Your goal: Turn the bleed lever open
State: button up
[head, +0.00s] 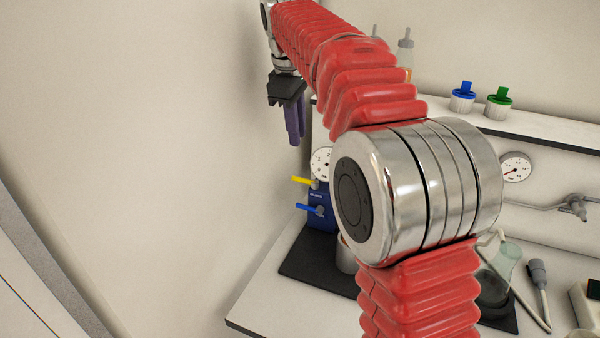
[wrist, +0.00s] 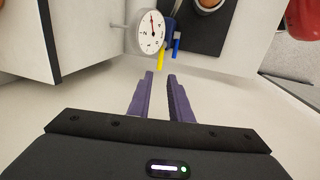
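A blue valve block (head: 322,212) stands on a black mat, with a yellow lever (head: 303,181) above a blue lever (head: 309,209); both point left. I cannot tell which one is the bleed lever. In the wrist view the yellow lever (wrist: 161,60) and the blue lever (wrist: 176,47) lie just beyond my fingertips. A round white gauge (head: 322,163) sits above the block, partly hidden by my arm; it also shows in the wrist view (wrist: 151,32). My gripper (head: 297,140), with purple fingers, hangs above the levers. Its fingers (wrist: 160,74) are apart and empty.
A shelf (head: 530,120) at the back holds a blue-capped jar (head: 462,97) and a green-capped jar (head: 499,103). A second gauge (head: 515,167), a pipe and a glass flask (head: 497,275) are at the right. The wall is on the left, with free room before it.

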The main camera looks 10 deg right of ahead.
aim_at(301, 180)
jog(key=f, duration=0.4)
jog(key=w+d+f, duration=0.1)
jog(key=f, duration=0.4)
jog(key=w+f, duration=0.1)
jog(key=f, duration=0.3)
jog(key=shift+w+d+f, duration=0.1)
jog(key=shift+d+f, duration=0.15)
jog(key=shift+d, duration=0.05)
jog(key=shift+c, duration=0.6)
grip_shut()
jog(key=shift+r, duration=0.1)
jog(key=shift+a, duration=0.2)
jog(key=shift+d, duration=0.1)
